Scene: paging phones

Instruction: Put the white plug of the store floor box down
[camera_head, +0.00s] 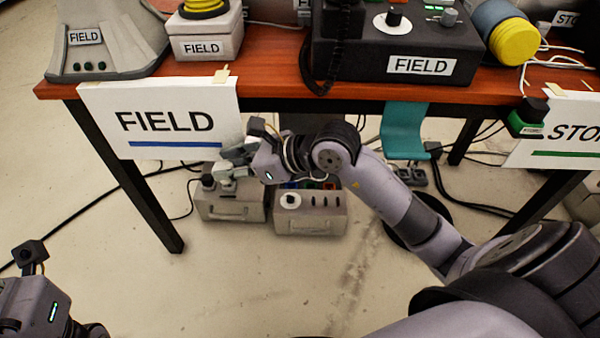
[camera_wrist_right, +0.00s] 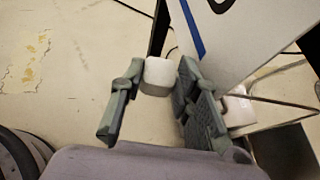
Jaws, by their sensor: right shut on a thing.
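The white plug (camera_wrist_right: 158,75) is a rounded white block between the fingers of my right gripper (camera_wrist_right: 153,98) in the wrist view. The gripper is shut on it. In the head view this gripper (camera_head: 236,160) is under the front edge of the field table, below the FIELD sign and just above a grey floor box (camera_head: 232,208). The fingers largely hide the plug there. A second grey floor box (camera_head: 310,218) stands beside it. I cannot tell which box is the store one. My left gripper's body (camera_head: 35,305) is at the lower left; its fingers do not show clearly.
The wooden table (camera_head: 270,85) carries several devices with FIELD labels. The white FIELD sign (camera_head: 165,118) hangs close to my right gripper. A black table leg (camera_head: 150,205) stands left of the boxes. Cables cross the floor. The floor in front of the boxes is clear.

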